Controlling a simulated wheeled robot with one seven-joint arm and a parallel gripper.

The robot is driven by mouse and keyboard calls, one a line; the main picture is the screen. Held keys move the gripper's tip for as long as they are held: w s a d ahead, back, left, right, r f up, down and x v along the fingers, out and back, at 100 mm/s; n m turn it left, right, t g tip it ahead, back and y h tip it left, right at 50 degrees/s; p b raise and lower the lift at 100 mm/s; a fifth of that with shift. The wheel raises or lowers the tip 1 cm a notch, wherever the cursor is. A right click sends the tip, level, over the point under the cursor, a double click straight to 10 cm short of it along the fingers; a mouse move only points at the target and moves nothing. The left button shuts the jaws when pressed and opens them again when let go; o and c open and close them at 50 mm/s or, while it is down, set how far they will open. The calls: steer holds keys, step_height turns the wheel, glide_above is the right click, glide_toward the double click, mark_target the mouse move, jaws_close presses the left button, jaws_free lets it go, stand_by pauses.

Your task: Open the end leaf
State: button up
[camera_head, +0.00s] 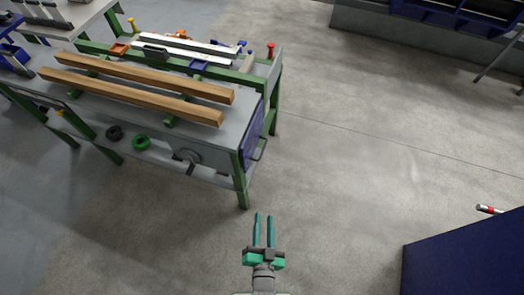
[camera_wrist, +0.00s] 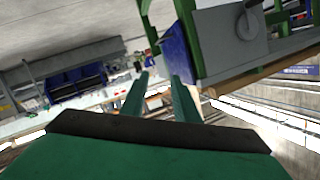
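The runout table (camera_head: 225,112) stands at the upper left in the head view, with a grey top on a green frame. A dark blue panel, which looks like the end leaf (camera_head: 252,135), hangs down at the table's right end. A dark bar (camera_head: 261,149) shows beside its lower right edge. In the wrist view the blue leaf (camera_wrist: 177,52) is just beyond the right fingertip, near the grey table side (camera_wrist: 225,42). My gripper (camera_head: 264,216) is open and empty, in front of the table's near right leg, apart from the leaf. The leaf's fixings are too small to make out.
Two wooden beams (camera_head: 140,95) lie along the tabletop. A grey crank disc (camera_head: 188,157) is on the table's near side. The floor (camera_head: 360,150) right of the table is clear.

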steer(key=w+f+m, duration=0.3)
steer(key=w+f, duration=0.2)
steer(key=w, duration=0.6)
steer(key=m, duration=0.3)
glide_toward(263, 150)
steer(key=x, duration=1)
steer(key=shift+a+f, duration=0.1)
steer(key=shift+f, duration=0.2)
steer(key=shift+s, duration=0.1)
jaws_close()
